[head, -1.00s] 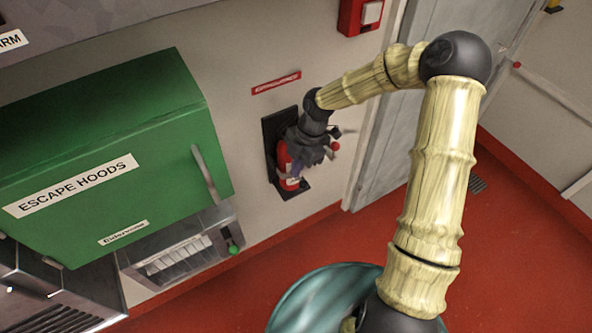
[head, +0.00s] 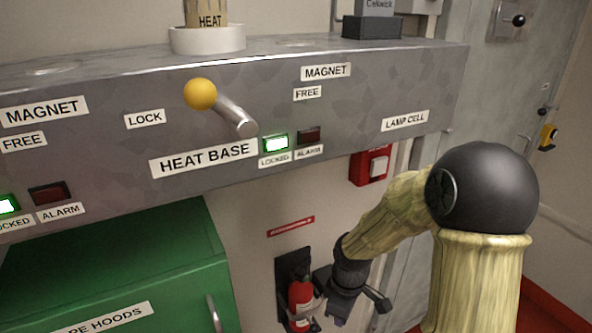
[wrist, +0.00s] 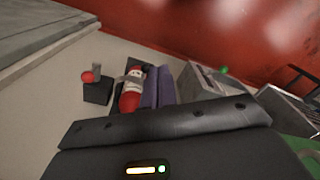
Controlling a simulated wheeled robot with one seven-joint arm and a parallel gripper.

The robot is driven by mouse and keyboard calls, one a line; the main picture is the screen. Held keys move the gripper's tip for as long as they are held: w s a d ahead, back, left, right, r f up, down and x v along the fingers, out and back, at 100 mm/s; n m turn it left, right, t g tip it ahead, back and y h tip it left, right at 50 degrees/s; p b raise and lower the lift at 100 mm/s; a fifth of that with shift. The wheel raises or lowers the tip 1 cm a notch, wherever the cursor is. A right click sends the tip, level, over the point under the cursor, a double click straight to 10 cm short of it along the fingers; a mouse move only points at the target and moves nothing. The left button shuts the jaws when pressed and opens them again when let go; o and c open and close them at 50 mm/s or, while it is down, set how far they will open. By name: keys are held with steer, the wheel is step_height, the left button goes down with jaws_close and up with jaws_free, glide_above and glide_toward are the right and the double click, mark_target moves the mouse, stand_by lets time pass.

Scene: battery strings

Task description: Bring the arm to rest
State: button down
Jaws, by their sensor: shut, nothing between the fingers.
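My arm runs up the right side of the head view, bends at the black elbow and reaches down and left. My gripper (head: 338,320) is at the lower middle of the head view, just right of a red fire extinguisher (head: 301,297) in its dark wall bracket. In the wrist view the two purple fingers (wrist: 157,80) are together, with nothing seen between them. The extinguisher (wrist: 131,92) shows left of them there. I cannot tell whether the gripper touches it.
A metal panel (head: 340,125) with a yellow-knobbed lever (head: 200,95) spans the upper head view. A green cabinet (head: 130,250) is at lower left, a red call box (head: 369,167) by the grey door (head: 510,90). Red floor (wrist: 220,30) shows in the wrist view.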

steer(key=s+d+r+m+t+p, duration=0.2)
steer(key=s+d+r+m, duration=0.3)
steer(key=r+m, duration=0.5)
steer(key=shift+s+m+t+p, duration=0.4)
steer(key=shift+s+m, duration=0.6)
steer(key=shift+m, duration=0.2)
steer(key=shift+w, duration=0.1)
steer(key=shift+w+d+f, duration=0.1)
steer(key=shift+w+d, duration=0.1)
steer(key=shift+d, duration=0.1)
steer(key=shift+s+d, duration=0.1)
steer(key=shift+s, duration=0.25)
